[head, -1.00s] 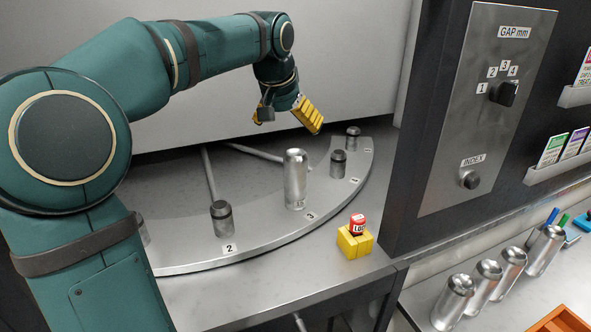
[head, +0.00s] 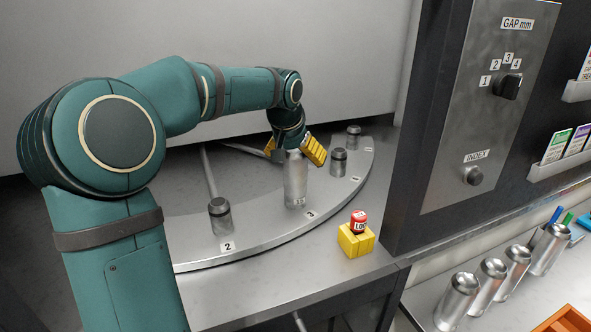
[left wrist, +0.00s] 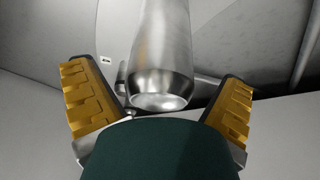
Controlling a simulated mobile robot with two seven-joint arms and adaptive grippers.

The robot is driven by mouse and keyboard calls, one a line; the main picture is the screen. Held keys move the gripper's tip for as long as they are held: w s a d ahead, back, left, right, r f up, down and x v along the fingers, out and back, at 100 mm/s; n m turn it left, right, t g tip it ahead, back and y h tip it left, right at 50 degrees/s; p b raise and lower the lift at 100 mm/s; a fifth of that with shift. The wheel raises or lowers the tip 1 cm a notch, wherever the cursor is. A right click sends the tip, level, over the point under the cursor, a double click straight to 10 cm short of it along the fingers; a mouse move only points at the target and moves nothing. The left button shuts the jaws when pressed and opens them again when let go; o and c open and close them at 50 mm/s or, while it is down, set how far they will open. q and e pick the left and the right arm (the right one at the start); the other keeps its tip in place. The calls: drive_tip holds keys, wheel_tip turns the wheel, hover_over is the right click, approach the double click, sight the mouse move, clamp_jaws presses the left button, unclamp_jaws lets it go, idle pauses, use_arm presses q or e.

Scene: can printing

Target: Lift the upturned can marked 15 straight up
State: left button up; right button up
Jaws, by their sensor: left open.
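A silver upturned can (head: 295,185) stands upright on the turntable at the place labelled 3. Its marking is too small to read surely. My left gripper (head: 293,150) is open, with its yellow fingers apart at the height of the can's top, behind and to either side of it. In the left wrist view the can (left wrist: 162,45) shows between the two spread fingers (left wrist: 158,95), with its end towards the camera and no finger visibly touching it. My right gripper is not in view.
The grey turntable (head: 265,232) carries short dark-topped posts (head: 220,216) at other numbered places. A yellow block with a red button (head: 356,240) sits in front. A control panel (head: 487,110) rises at right, and several cans (head: 458,300) stand on the lower right bench.

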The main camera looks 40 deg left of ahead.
use_arm(q)
drive_tip(key=c, duration=0.9)
drive_tip(key=shift+r, duration=0.1)
wheel_tip(320, 180, up, 10)
drive_tip(key=shift+f+p, duration=0.1)
drive_tip(key=shift+p, duration=1.1)
